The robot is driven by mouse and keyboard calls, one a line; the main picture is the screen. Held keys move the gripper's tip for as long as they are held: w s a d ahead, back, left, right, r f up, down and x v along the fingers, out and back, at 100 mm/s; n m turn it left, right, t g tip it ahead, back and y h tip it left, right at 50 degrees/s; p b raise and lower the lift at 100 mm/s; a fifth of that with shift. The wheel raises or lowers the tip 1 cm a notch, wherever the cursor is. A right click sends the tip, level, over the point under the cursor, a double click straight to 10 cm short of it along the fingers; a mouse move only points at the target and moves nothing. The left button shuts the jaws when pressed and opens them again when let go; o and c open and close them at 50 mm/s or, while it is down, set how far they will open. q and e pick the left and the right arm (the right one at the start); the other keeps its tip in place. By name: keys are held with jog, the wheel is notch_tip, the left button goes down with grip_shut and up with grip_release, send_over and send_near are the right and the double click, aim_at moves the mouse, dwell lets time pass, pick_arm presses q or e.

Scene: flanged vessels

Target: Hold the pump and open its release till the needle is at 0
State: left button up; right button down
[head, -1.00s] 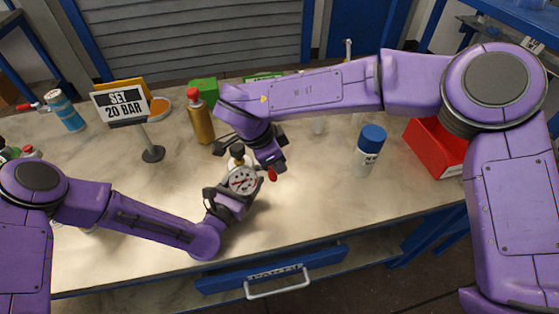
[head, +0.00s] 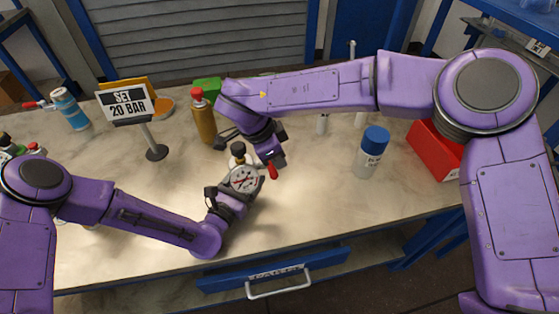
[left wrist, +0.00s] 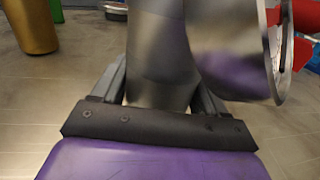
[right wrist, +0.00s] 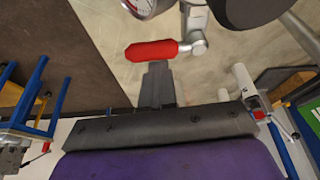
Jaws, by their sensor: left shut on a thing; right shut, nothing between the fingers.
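The pump with its white gauge (head: 244,180) is held upright-ish over the table by my left gripper (head: 228,202), which is shut on its grey metal body (left wrist: 160,55). The gauge has red marks or a red needle, too small to read. The red release lever (head: 272,171) sticks out at the gauge's right side. In the right wrist view the lever (right wrist: 152,50) lies just beyond the fingertips. My right gripper (head: 271,157) is shut and empty, its tips at or very near the lever; I cannot tell whether they touch it.
A "SET 20 BAR" sign (head: 127,103) stands at the left back. A gold bottle (head: 203,122) stands behind the pump, and a blue-capped bottle (head: 371,152) to the right. A red bin (head: 436,150) is at the far right. The table front is clear.

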pick_arm(q)
jog(key=shift+s+d, duration=0.15)
jog(key=shift+d, duration=0.1)
jog(key=shift+a, duration=0.15)
pick_arm(e)
notch_tip(320, 180, up, 10)
jog(key=shift+d+r, duration=0.2)
jog(key=shift+r, duration=0.05)
dwell(2.1)
